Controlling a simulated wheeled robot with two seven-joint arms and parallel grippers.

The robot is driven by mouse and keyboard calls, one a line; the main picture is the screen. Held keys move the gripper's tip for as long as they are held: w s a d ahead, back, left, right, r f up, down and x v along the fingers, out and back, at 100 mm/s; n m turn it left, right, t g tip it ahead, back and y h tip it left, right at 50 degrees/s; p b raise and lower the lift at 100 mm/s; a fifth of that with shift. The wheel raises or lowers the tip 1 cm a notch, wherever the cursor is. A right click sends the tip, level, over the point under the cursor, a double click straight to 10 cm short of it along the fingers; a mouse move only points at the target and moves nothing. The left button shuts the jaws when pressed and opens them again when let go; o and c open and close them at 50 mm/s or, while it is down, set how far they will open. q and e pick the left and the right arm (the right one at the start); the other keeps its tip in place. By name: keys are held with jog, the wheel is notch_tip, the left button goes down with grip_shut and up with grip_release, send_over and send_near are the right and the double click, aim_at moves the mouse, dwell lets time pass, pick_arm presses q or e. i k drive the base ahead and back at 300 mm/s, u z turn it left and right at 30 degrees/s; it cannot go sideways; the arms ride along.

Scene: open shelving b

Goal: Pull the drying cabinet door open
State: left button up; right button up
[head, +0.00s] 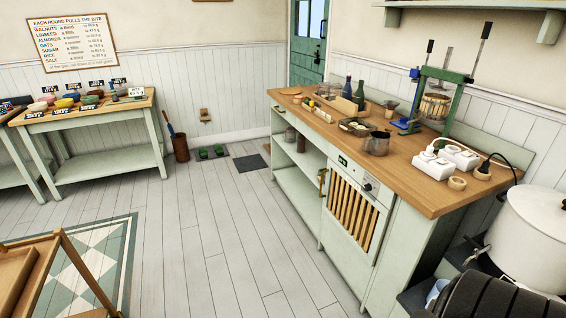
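The drying cabinet (370,186) is built in under the wooden worktop on the right. Its pale front has a door (353,214) with upright wooden slats and dark gaps between them. A small brass-coloured handle (322,181) stands at the left edge of the door. The door looks shut, flush with the cabinet front. Neither of my grippers is in view.
The plank floor (215,250) before the cabinet is clear. Open shelves (299,184) adjoin its left side. The worktop (417,189) bears a green press (445,92), bottles and a metal jug (377,143). A wooden frame (85,270) stands at lower left, a white pot (530,235) at right.

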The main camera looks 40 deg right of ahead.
aim_at(331, 169)
jog(key=z, duration=0.5)
jog(key=i, duration=1.1)
jog(key=z, duration=1.85)
jog(key=i, duration=0.85)
jog(key=z, duration=0.6)
